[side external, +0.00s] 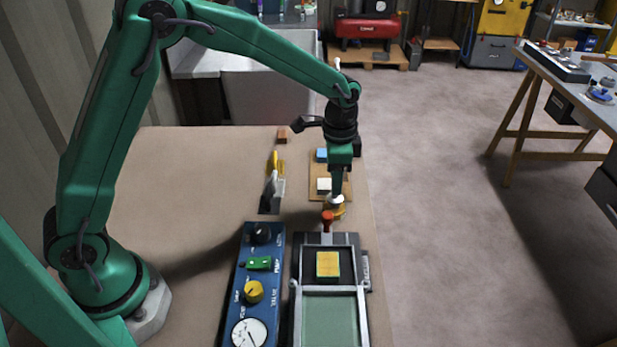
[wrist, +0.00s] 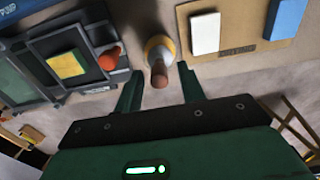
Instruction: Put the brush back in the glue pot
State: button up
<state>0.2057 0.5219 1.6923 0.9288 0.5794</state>
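The brush's brown handle (wrist: 158,74) shows in the wrist view, pointing toward the camera. Its lower end overlaps a small round pot (wrist: 160,47), white and yellow. The brush seems to stand in the pot, but its bristles are hidden. My gripper (wrist: 160,93) is open, with one finger on each side of the handle and a visible gap on both sides. In the side view my gripper (side external: 336,194) points down just above the pot (side external: 338,210), and the brush is hard to make out there.
A grey frame fixture (side external: 296,270) with a red-orange knob (wrist: 109,59) and a yellow block (side external: 328,264) is close to the pot. A blue control panel (side external: 240,300) lies left of it. A board (side external: 316,170) with white (side external: 324,185) and blue (side external: 321,155) blocks lies behind.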

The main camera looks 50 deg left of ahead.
jog(key=shift+r, duration=0.2)
notch_tip(320, 180, up, 12)
dwell(0.7)
dwell(0.5)
jog(key=s+a+r+n+t, duration=0.1)
jog(key=s+a+r+n, duration=0.15)
jog(key=s, duration=0.35)
jog(key=s+a+r+n+t, duration=0.2)
jog(key=s+a+r, duration=0.2)
jog(key=s, duration=0.3)
jog(key=s+a+f+n+t, duration=0.1)
jog(key=s+n, duration=0.1)
jog(key=s, duration=0.4)
jog(key=s+a+f+n+t, duration=0.1)
jog(key=s+a+n, duration=0.1)
jog(key=s, duration=0.4)
jog(key=shift+a+f+t, duration=0.2)
jog(key=shift+f+t, duration=0.1)
jog(key=shift+f, duration=0.1)
